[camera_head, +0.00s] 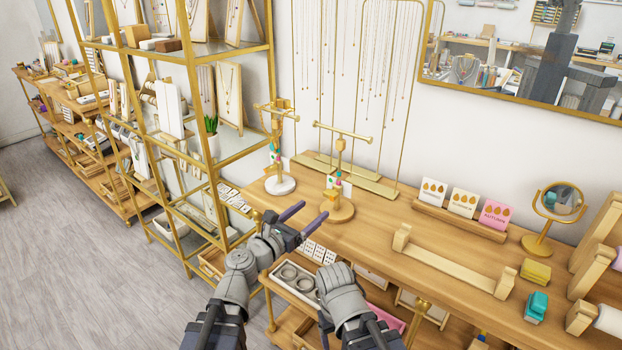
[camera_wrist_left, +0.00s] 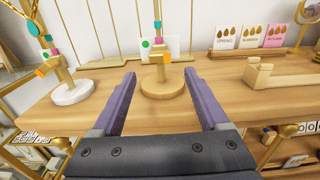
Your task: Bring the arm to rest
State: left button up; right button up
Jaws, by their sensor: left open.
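My left arm (camera_head: 240,272) reaches in from the bottom of the head view. Its left gripper (camera_head: 304,217) is open over the front edge of the wooden counter, with two purple fingers apart. In the left wrist view the left gripper (camera_wrist_left: 158,75) has nothing between its fingers. A T-bar jewelry stand on a round wooden base (camera_wrist_left: 163,83) stands beyond the fingertips, apart from them. My right arm (camera_head: 343,290) is bent at the bottom middle of the head view. Its jaws cannot be made out.
A second stand with a white base (camera_head: 280,185) is beside the wooden-based stand (camera_head: 338,208). A gold-framed shelf (camera_head: 215,165) rises on the left. A tray with rings (camera_head: 295,283) lies below the counter. Cards (camera_head: 463,202) and a round mirror (camera_head: 556,203) stand to the right.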

pick_arm(q)
jog(key=s+f+m+g+y, duration=0.1)
jog(key=s+f+m+g, duration=0.15)
jog(key=f+m, duration=0.3)
jog(key=s+a+f+m+g+y, duration=0.1)
jog(key=s+f+m+g, duration=0.2)
jog(key=m, duration=0.4)
jog(key=s+f+m+g+y, duration=0.1)
jog(key=f+m+g, duration=0.2)
jog(key=f+m, duration=0.3)
jog(key=s+a+f+m+g+y, duration=0.3)
jog(key=s+a+f+m+y, duration=0.15)
jog(key=a, duration=0.25)
jog(key=s+a+f+m+g+y, duration=0.2)
jog(key=s+a+f+m+y, duration=0.15)
jog(key=a+m, duration=0.3)
jog(key=s+d+r+m+p, duration=0.1)
jog(key=s+d+r+p, duration=0.1)
jog(key=d, duration=0.3)
jog(key=s+d+r+m+g+p, duration=0.1)
jog(key=s+d+r+m+p, duration=0.1)
jog(key=s+d+r+p, duration=0.1)
jog(key=shift+s+d+r+y, duration=0.4)
jog(key=shift+s+d+r, duration=0.25)
jog(key=shift+d, duration=0.6)
